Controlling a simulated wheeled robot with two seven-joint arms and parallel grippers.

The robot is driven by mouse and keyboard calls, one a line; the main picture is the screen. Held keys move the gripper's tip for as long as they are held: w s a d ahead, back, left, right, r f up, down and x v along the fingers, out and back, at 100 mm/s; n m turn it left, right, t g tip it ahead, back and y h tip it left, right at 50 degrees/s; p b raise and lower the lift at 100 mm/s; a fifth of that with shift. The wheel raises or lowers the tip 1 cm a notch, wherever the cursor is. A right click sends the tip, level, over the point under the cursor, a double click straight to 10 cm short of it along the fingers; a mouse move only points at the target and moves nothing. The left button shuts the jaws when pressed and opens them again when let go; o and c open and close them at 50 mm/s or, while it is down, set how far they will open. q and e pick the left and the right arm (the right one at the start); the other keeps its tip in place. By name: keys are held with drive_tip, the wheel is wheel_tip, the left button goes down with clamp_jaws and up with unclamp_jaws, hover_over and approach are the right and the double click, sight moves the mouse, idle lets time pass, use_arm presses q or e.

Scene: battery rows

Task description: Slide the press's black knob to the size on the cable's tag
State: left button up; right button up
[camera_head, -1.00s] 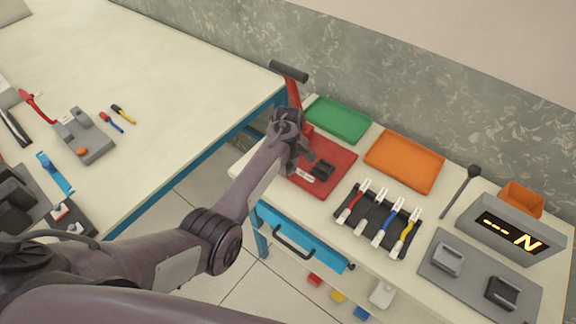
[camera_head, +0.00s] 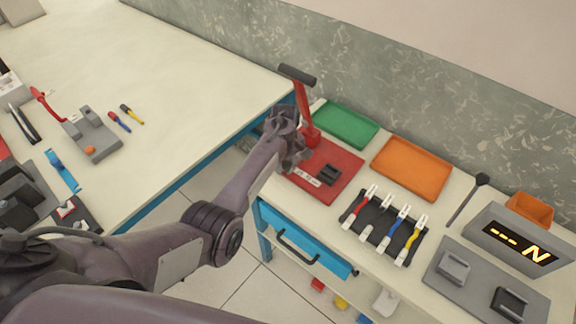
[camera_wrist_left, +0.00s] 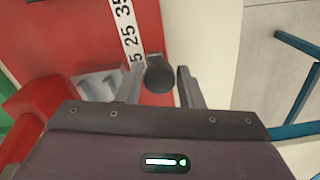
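The red press has a flat base (camera_head: 341,184), a black block (camera_head: 330,174) and a raised lever with a black handle (camera_head: 297,75). Its white scale strip (camera_wrist_left: 124,30) shows 25 and 35, and a partly hidden number ending in 5. The round black knob (camera_wrist_left: 160,76) is beside the strip, near that lower number. My left gripper (camera_head: 291,163) is at the base's left front edge. In the left wrist view its fingers (camera_wrist_left: 160,88) stand either side of the knob, with a small gap at the right finger. Several cables (camera_head: 384,228) lie in a black rack; no tag is readable.
A green tray (camera_head: 347,126) and an orange tray (camera_head: 411,168) stand behind the press and rack. A grey display box (camera_head: 517,240) is at right, with a grey plate (camera_head: 470,285) before it. A second table (camera_head: 170,65) with tools is at left, across a floor gap.

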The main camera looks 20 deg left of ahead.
sight(285, 163)
use_arm(q)
drive_tip(key=shift+o, duration=1.2)
drive_tip(key=shift+a, duration=0.1)
drive_tip(key=shift+f, duration=0.1)
wheel_tip(285, 163, up, 8)
drive_tip(key=shift+f+b, duration=0.1)
drive_tip(key=shift+b, duration=0.25)
